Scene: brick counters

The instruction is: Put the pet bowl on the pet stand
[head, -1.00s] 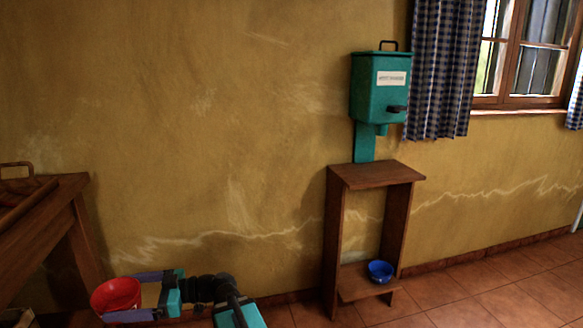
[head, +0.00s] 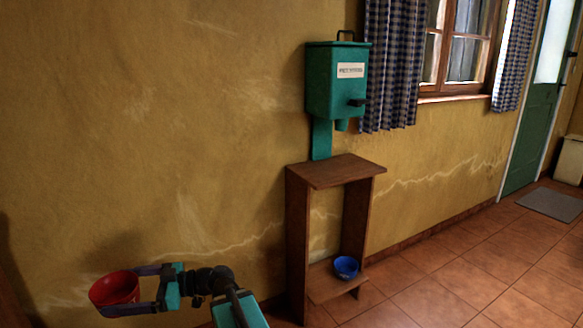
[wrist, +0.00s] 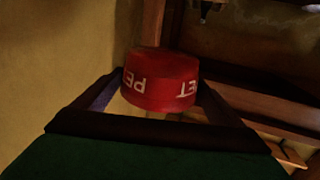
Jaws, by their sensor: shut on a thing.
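The red pet bowl (head: 115,289) is at the lower left of the head view. My gripper (head: 138,289) is shut on it, with one finger on each side, and holds it up in front of the wall. In the wrist view the bowl (wrist: 161,80) sits between the fingers and shows white letters that appear upside down. The wooden pet stand (head: 335,170) is against the wall to the right of my gripper. It has a flat bare top and a low shelf. A blue bowl (head: 346,267) sits on the low shelf.
A green dispenser (head: 335,85) with a white label is mounted above the stand's top, near the wall. A checked curtain (head: 391,60) and window (head: 458,45) are to its right. The tiled floor (head: 450,280) right of the stand is clear. A grey mat (head: 550,204) lies by a green door (head: 530,100).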

